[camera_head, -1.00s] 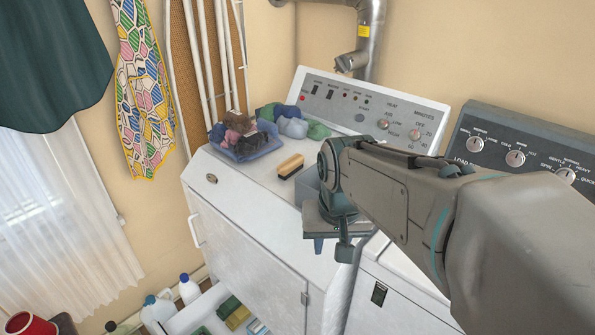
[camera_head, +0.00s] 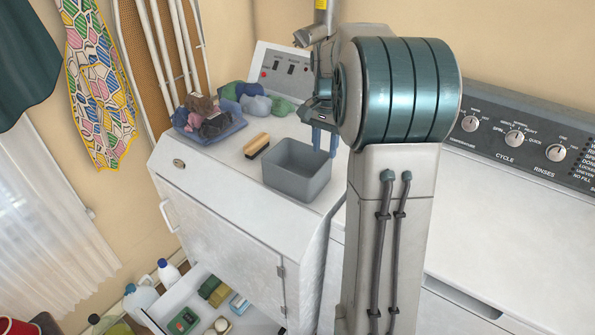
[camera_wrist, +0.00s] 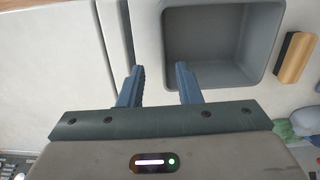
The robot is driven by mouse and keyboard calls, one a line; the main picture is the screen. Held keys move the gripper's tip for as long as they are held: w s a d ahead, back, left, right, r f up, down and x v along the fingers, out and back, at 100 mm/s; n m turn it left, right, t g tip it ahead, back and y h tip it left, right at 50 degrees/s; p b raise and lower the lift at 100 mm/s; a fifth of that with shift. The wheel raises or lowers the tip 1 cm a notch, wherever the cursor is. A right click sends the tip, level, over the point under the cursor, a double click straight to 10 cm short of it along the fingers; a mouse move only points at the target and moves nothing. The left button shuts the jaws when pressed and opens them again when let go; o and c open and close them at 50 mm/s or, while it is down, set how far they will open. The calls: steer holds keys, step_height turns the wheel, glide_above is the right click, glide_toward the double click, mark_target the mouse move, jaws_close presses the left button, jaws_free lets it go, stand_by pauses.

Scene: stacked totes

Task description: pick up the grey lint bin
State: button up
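The grey lint bin (camera_head: 290,181) is an open, empty-looking rectangular tub upright on top of the white dryer. In the wrist view the bin (camera_wrist: 220,78) lies ahead of my gripper (camera_wrist: 160,82), with its rim beyond the fingertips. My gripper (camera_head: 323,140) shows two blue fingers spread apart, with nothing seen between them. In the head view they hang at the bin's far right rim, seemingly above it. In the wrist view the right finger overlaps the bin's near left corner and the left finger is outside it. I cannot tell whether they touch the bin.
A wooden brush (camera_head: 257,145) lies just left of the bin. A blue tray (camera_head: 212,131) of cloths and several rolled cloths (camera_head: 254,103) sit farther back on the dryer (camera_head: 225,206). The control panel (camera_head: 281,74) rises behind. A washer (camera_head: 490,240) stands to the right.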

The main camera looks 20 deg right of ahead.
steer(key=f, duration=0.6)
steer(key=f+p, duration=0.1)
steer(key=f, duration=0.2)
steer(key=shift+w+f, duration=0.1)
steer(key=shift+w, duration=0.15)
steer(key=shift+c, duration=0.3)
jaws_close()
